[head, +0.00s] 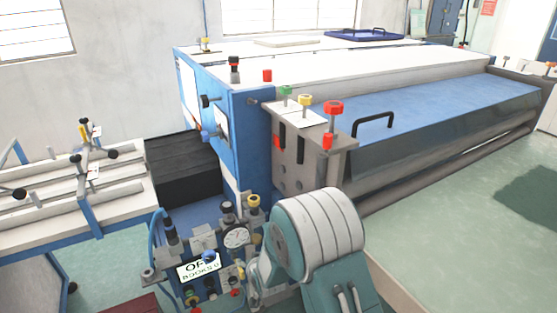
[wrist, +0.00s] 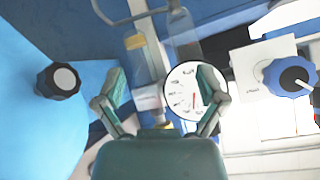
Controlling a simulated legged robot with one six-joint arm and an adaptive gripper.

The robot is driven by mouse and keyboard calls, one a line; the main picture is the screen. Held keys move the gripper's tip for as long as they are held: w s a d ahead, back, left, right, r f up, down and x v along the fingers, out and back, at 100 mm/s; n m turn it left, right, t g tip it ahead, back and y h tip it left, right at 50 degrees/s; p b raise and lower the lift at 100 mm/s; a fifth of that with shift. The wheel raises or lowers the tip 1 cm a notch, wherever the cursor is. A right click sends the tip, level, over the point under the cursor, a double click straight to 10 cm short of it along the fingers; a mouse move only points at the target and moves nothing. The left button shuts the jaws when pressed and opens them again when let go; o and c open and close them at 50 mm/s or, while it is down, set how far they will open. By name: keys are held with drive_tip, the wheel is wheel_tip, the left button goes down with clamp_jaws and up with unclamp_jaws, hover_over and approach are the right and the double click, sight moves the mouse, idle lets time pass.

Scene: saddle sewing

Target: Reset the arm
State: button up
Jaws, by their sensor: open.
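My arm (head: 318,232) rises at the lower middle of the head view, in front of the machine's gauge and valve cluster. My gripper (wrist: 161,85) shows in the wrist view with its two fingers spread apart and nothing held between them. A round white gauge (wrist: 188,80) with a dark rim lies behind the right finger, which covers part of its dial. I cannot tell whether the finger touches it. A gauge (head: 236,237) also shows in the head view, left of my arm. My fingertips cannot be made out clearly in the head view.
A black knob (wrist: 58,81) is at left and a blue knob (wrist: 291,77) at right in the wrist view. Red-topped (head: 333,107) and yellow-topped knobs (head: 304,100) stand on the machine's bracket. Open green floor (head: 450,230) lies at right.

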drive_tip(key=s+d+r+g+h, duration=0.1)
drive_tip(key=s+d+r, duration=0.3)
drive_tip(key=d+r, duration=0.45)
drive_tip(key=s+d+r+g+h, duration=0.1)
drive_tip(key=s+d+r, duration=0.35)
drive_tip(key=r, duration=0.75)
drive_tip(key=s+d+r, duration=0.2)
drive_tip(key=s+d, duration=0.1)
drive_tip(key=s, duration=0.4)
drive_tip(key=s+d+r+g+h, duration=0.1)
drive_tip(key=s+d+r, duration=0.2)
drive_tip(key=s, duration=0.5)
drive_tip(key=s+d+r+g+h, duration=0.1)
drive_tip(key=s+d+r, duration=0.2)
drive_tip(key=s, duration=0.4)
drive_tip(key=shift+s+d+r+m, duration=0.3)
drive_tip(key=shift+d+m, duration=0.1)
drive_tip(key=shift+d, duration=0.4)
